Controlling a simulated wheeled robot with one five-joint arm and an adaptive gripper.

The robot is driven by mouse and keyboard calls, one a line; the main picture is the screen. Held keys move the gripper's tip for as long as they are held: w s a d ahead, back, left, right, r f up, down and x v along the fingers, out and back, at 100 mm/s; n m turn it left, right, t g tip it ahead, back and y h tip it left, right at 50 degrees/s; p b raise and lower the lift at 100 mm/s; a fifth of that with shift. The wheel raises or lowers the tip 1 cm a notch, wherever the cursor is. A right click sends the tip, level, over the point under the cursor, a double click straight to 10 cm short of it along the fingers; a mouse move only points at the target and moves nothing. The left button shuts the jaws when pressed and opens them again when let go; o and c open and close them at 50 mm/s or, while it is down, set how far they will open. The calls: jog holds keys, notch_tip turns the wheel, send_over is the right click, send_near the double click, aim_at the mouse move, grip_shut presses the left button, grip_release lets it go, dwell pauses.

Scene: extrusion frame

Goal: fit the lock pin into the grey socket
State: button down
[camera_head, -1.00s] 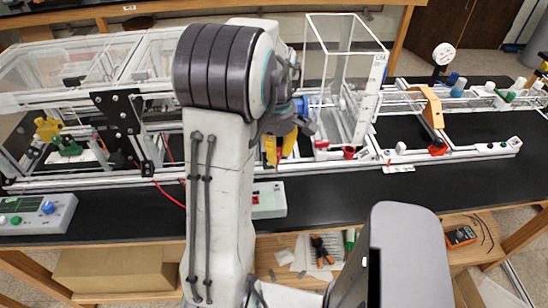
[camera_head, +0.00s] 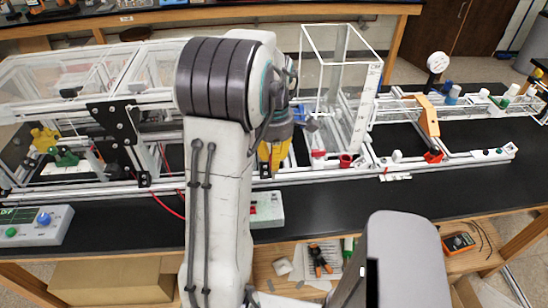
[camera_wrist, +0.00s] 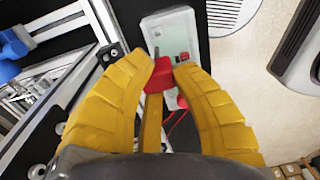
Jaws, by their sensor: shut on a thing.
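My gripper (camera_wrist: 163,70) has yellow fingers and is shut on a small red piece (camera_wrist: 157,79), which I take to be the lock pin. The red piece sits between the two fingertips in the wrist view, its lower part partly hidden. In the head view, my gripper (camera_head: 274,157) hangs pointing down at the front edge of the extrusion frame, left of the clear box. The red piece cannot be made out there. I cannot pick out the grey socket with certainty in either view.
A pale control box (camera_head: 266,209) lies on the black bench in front of my gripper; it also shows beyond the fingertips in the wrist view (camera_wrist: 160,28). A clear box (camera_head: 338,90) and red cup (camera_head: 345,160) stand to the right. Black bench surface (camera_head: 340,200) is free in front.

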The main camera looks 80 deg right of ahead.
aim_at(274, 174)
jog(key=shift+f+b, duration=2.2)
jog(key=shift+f, duration=0.75)
jog(key=shift+f+b, duration=0.85)
jog(key=shift+f, duration=0.35)
dwell(0.3)
jog(key=c, duration=1.1)
grip_release()
jog(key=shift+o, duration=0.2)
notch_tip(274, 174, up, 12)
jog(key=shift+d, duration=0.1)
